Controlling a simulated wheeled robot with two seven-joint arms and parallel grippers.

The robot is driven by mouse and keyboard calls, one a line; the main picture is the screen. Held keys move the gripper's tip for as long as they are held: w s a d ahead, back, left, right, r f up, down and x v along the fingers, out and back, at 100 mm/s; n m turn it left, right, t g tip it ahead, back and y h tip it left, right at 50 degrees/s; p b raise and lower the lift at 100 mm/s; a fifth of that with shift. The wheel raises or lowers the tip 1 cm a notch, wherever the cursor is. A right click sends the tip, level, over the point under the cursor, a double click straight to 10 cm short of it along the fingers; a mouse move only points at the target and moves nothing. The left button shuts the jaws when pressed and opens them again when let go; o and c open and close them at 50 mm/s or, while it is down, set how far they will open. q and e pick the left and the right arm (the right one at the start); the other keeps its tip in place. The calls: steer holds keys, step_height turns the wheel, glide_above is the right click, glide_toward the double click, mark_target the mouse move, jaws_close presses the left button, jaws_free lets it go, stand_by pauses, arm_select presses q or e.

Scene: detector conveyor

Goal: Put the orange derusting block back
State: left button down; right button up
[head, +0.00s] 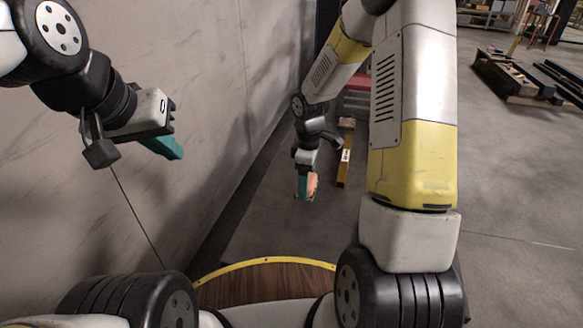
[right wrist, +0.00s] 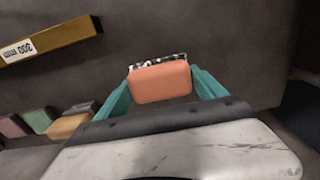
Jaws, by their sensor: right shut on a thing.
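My right gripper (head: 306,190) is shut on a salmon-orange block (right wrist: 160,82). In the right wrist view the block sits between the two teal fingers, with a black-and-white patterned strip along its far edge. In the head view the orange block (head: 312,184) shows at the fingertips, partly covered by a finger. The gripper points down over the grey surface; I cannot tell its height. My left gripper (head: 168,147) hangs at the upper left by the wall, away from the block. Its teal fingers overlap in view, so its opening is unclear.
A yellow bar (right wrist: 50,40) with a "300 mm" label lies beside the held block. Pink (right wrist: 12,126), green (right wrist: 38,120) and tan-orange (right wrist: 70,122) blocks stand in a row at lower left. A pale wall (head: 225,90) borders the left. A loaded pallet (head: 515,90) is far right.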

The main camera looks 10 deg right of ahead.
steer(key=w, duration=0.1)
steer(key=w+a, duration=0.1)
steer(key=w, duration=0.1)
steer(key=shift+w+a+f, duration=0.2)
steer(key=shift+w+a, duration=0.1)
steer(key=shift+a, duration=0.1)
steer(key=shift+w+a+f, duration=0.15)
steer(key=shift+w+f, duration=0.05)
steer(key=shift+f, duration=1.55)
steer(key=o, duration=1.3)
steer(key=shift+f, duration=0.15)
